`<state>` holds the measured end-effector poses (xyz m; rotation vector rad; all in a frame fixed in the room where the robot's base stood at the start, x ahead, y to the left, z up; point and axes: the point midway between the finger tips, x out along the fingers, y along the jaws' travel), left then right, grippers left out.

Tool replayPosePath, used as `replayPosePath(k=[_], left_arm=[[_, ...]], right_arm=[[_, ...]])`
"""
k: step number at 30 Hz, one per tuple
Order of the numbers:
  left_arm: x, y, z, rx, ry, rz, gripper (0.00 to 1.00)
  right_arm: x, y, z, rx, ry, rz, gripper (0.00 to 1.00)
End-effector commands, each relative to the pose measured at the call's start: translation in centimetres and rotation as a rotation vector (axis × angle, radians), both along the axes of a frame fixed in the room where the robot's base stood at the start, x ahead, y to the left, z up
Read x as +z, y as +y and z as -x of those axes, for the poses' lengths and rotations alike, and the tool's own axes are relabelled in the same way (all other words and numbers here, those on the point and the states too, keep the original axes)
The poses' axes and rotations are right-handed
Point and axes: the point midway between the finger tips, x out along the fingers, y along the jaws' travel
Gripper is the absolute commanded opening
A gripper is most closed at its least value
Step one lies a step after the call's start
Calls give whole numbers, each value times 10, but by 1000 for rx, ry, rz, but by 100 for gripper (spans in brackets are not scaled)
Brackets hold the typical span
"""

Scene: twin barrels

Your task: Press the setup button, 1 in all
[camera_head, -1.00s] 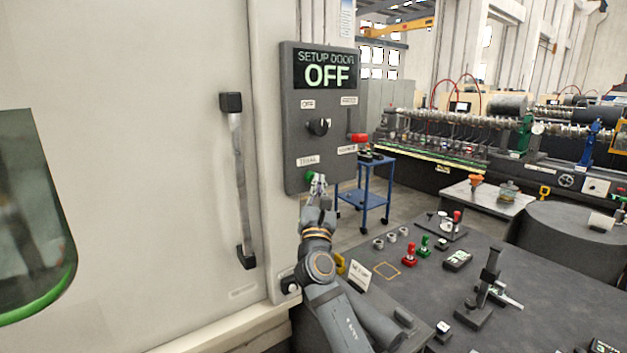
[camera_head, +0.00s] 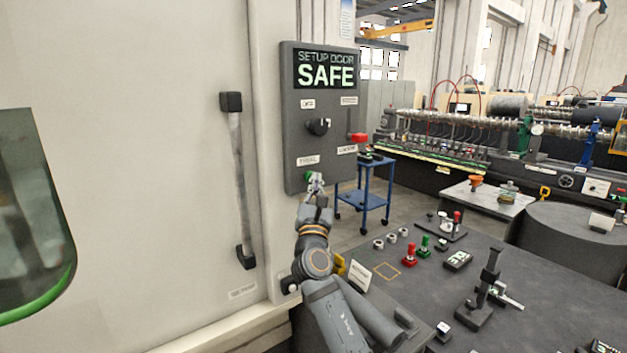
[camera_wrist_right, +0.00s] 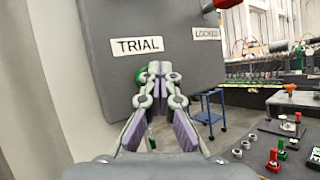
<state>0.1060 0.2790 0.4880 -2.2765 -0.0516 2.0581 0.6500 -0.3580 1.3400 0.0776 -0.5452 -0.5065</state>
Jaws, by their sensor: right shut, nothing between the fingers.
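A dark grey control panel (camera_head: 292,140) hangs on the machine front, its screen (camera_head: 325,70) reading "SETUP DOOR SAFE". It carries a black knob (camera_head: 318,126), a red-handled switch (camera_head: 358,138) and, at the lower left, a green button (camera_head: 310,176) below a "TRIAL" label. My right gripper (camera_head: 316,183) is shut and empty, its tips at the green button. In the right wrist view the shut fingertips (camera_wrist_right: 154,70) are in front of the panel, and the green button (camera_wrist_right: 140,76) is partly hidden behind them; I cannot tell whether they touch. My left gripper is not in view.
The machine door has a long vertical handle (camera_head: 239,185) left of the panel. A dark table (camera_head: 420,310) at the lower right bears red and green pieces, rings and a stand. A blue cart (camera_head: 363,195) stands behind. The space directly in front of the door is clear.

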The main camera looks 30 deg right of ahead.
Motion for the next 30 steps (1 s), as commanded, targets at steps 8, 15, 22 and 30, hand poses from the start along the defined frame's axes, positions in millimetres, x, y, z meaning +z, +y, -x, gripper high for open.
replayPosePath(k=[8, 15, 22, 30], left_arm=[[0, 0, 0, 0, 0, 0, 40], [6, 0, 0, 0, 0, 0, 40], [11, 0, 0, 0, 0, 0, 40], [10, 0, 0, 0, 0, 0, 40]], right_arm=[[0, 0, 0, 1, 0, 1, 0], [0, -1, 8, 1, 1, 1, 0], [-1, -2, 20, 0, 2, 0, 0], [-1, -2, 21, 0, 1, 0, 0]])
